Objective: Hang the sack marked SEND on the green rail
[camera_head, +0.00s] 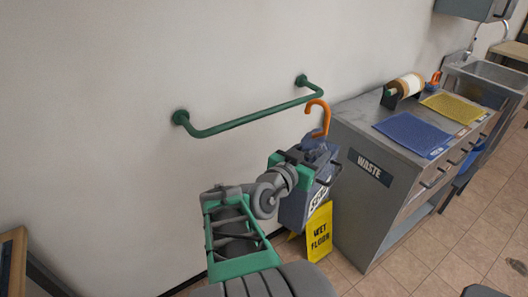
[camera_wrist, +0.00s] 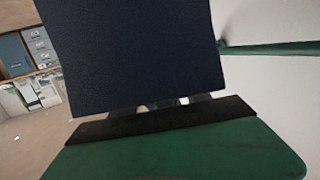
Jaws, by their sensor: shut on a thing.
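The green rail (camera_head: 255,116) is fixed to the pale wall by a mount at each end. The dark blue sack (camera_head: 297,206) hangs from my gripper (camera_head: 325,168), with part of the white SEND lettering showing on its side. In the wrist view the sack's dark cloth (camera_wrist: 130,55) fills the middle, and the rail (camera_wrist: 270,49) shows at the right.
A grey cabinet (camera_head: 345,205) labelled WASTE stands right of the sack, with a tape dispenser (camera_head: 404,88), a blue mat (camera_head: 412,134) and a yellow mat (camera_head: 452,107) on top. A yellow wet floor sign (camera_head: 319,232) stands beside the cabinet. The wall below the rail is clear.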

